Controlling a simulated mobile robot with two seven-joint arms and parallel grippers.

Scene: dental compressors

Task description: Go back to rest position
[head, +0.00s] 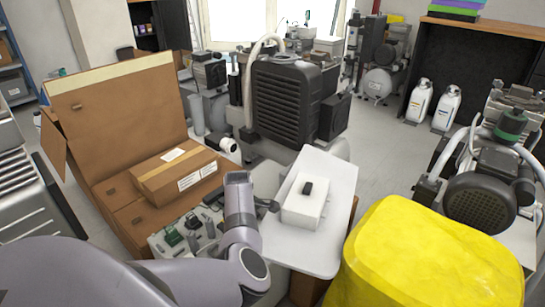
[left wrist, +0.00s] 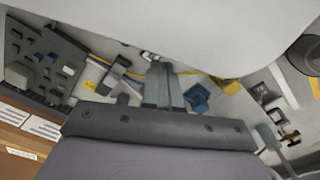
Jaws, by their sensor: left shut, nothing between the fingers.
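My left arm comes in from the lower left in the head view, bent upward at the wrist, with its end beside the left edge of a small white table (head: 330,240). My left gripper (left wrist: 163,84) shows in the left wrist view with its fingers together and nothing between them. In the head view the fingers are hard to make out. A white box (head: 303,211) with a small black object (head: 307,188) on top stands on the table, to the right of my wrist. My right gripper is in neither view.
An open cardboard carton (head: 120,105) with a smaller box (head: 175,172) stands left of the arm. A tray of parts (head: 168,240) lies close by it. A yellow-covered object (head: 430,260) is at front right. A black compressor (head: 285,100) stands behind. Grey floor (head: 385,150) shows clear behind the table.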

